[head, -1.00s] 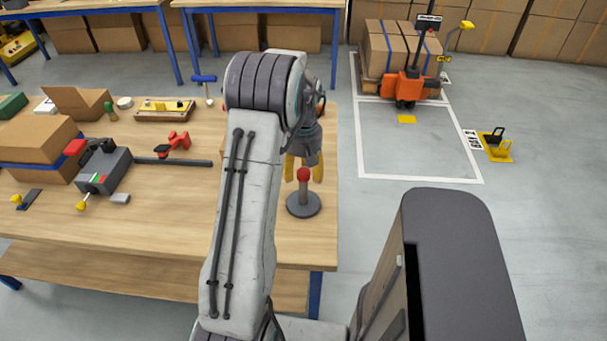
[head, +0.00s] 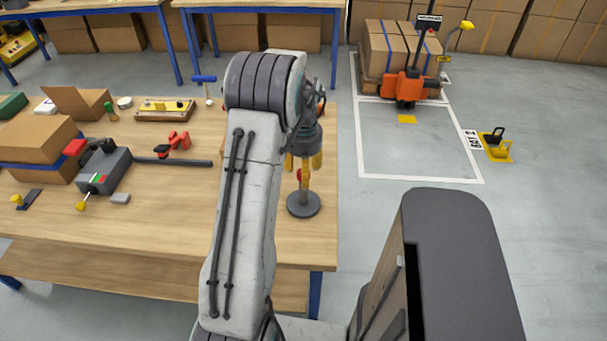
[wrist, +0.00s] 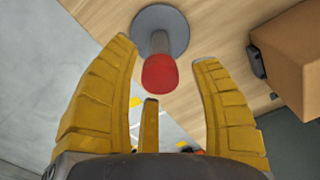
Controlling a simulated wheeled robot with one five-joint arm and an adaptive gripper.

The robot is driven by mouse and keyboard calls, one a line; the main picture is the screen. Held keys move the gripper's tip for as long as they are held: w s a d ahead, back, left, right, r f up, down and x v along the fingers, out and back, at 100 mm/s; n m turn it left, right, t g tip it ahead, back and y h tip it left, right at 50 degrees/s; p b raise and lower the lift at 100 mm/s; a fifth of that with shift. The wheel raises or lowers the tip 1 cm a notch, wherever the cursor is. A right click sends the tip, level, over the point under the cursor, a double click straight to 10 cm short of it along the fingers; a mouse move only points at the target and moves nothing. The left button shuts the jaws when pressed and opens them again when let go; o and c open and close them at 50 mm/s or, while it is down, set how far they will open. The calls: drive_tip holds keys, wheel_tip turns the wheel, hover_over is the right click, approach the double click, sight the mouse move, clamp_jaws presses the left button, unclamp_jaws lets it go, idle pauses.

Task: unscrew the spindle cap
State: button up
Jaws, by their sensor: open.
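The spindle has a round grey base (head: 304,204) standing on the wooden bench near its right edge. Its red cap (wrist: 160,73) sits on top of the grey post (wrist: 158,43) in the wrist view. In the head view the cap is mostly hidden behind a yellow finger. My gripper (head: 304,172) points down over the spindle, with its yellow fingers around the cap's height. In the wrist view my gripper (wrist: 165,82) is open, fingers spread to both sides of the cap with gaps and a third finger below it. No finger visibly touches the cap.
The bench (head: 170,205) holds a grey device with a long bar (head: 110,170), a red clamp (head: 174,143), a yellow level (head: 165,107) and cardboard boxes (head: 38,140) to the left. Bare wood lies left of the spindle.

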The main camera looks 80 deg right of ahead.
drive_tip(key=m, duration=1.4)
drive_tip(key=shift+c, duration=0.3)
idle(0.3)
clamp_jaws()
idle(0.4)
drive_tip(key=n, duration=0.6)
drive_tip(key=shift+n, duration=0.3)
drive_tip(key=n, duration=0.3)
